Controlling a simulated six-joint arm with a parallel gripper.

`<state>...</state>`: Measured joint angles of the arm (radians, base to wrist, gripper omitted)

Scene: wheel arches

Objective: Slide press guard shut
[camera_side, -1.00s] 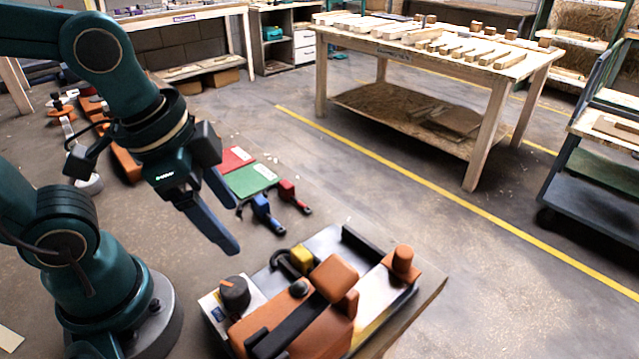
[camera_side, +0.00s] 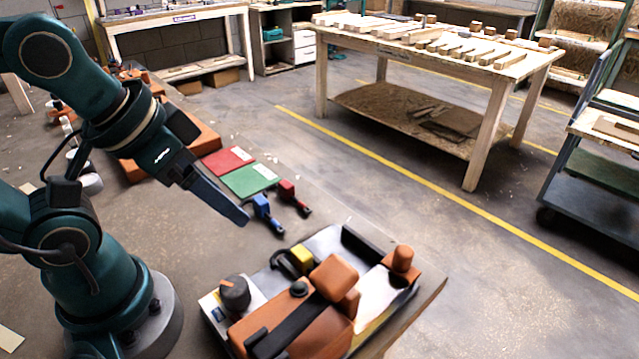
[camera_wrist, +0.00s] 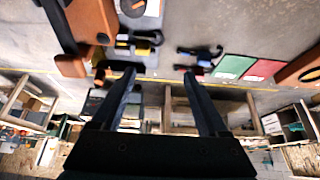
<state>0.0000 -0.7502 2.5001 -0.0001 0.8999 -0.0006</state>
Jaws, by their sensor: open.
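The press (camera_side: 310,335) is an orange machine on a grey base plate at the bottom centre of the side view. It has a black bar across its body, a raised orange block (camera_side: 334,277) and an orange post (camera_side: 402,260) at its right end. I cannot tell which part is the guard. Part of the press's orange body (camera_wrist: 93,20) shows at the upper left of the wrist view. My gripper (camera_side: 246,219) hangs in the air up and left of the press, apart from it. In the wrist view my gripper (camera_wrist: 159,76) has its fingers wide apart with nothing between them.
A dark round knob (camera_side: 235,292) and a yellow part (camera_side: 301,259) sit at the press's left and back. Blue (camera_side: 264,212) and red (camera_side: 289,194) clamp-like tools lie behind it, near green (camera_side: 249,180) and red (camera_side: 228,160) panels. A wooden table (camera_side: 487,150) stands farther back.

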